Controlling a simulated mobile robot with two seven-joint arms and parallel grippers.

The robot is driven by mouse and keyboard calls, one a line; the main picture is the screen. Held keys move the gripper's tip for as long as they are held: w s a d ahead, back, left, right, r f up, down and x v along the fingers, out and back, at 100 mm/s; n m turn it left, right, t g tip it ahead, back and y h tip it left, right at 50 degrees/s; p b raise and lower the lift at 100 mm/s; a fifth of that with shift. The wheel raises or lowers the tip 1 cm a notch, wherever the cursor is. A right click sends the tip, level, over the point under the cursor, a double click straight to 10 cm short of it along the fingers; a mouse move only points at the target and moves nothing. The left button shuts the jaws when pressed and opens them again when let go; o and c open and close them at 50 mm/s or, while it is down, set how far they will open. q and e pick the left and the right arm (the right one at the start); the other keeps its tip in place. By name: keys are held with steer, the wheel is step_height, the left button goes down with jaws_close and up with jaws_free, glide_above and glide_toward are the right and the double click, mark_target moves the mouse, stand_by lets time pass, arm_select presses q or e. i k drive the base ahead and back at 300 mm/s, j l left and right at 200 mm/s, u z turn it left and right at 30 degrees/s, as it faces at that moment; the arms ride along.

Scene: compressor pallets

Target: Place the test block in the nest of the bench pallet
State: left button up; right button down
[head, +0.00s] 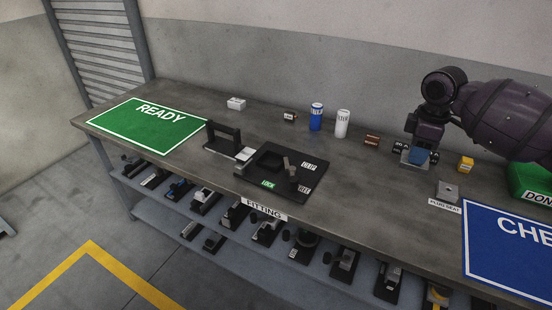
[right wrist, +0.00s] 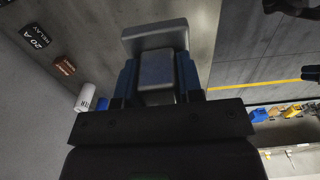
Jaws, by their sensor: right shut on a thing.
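My right gripper (head: 418,157) is at the right rear of the bench, pointing down. In the right wrist view its two blue fingers (right wrist: 158,78) are shut on a grey block (right wrist: 156,66), which I take to be the test block. A wider light grey part (right wrist: 154,36) shows just beyond it; I cannot tell if it belongs to the block. The bench pallet appears to be the black plate (head: 308,190) at mid-bench, with a dark raised fixture, a lever and LOCK lettering. Its nest is hard to make out. The held block is well right of it.
A black handled piece (head: 224,134) stands left of the plate. Blue (head: 316,117) and white (head: 342,123) cans stand behind. A grey block (head: 447,191), yellow box (head: 465,164) and green bin (head: 530,184) are at right. Green READY mat (head: 145,125) lies left.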

mark_target(271, 163)
steer(key=i+j, duration=0.15)
steer(key=j, duration=0.2)
steer(key=i+j, duration=0.15)
steer(key=j, duration=0.2)
steer(key=i+j, duration=0.2)
steer(key=j, duration=0.15)
steer(key=i+j, duration=0.15)
steer(key=j, duration=0.2)
steer(key=i+j, duration=0.15)
steer(key=j, duration=0.2)
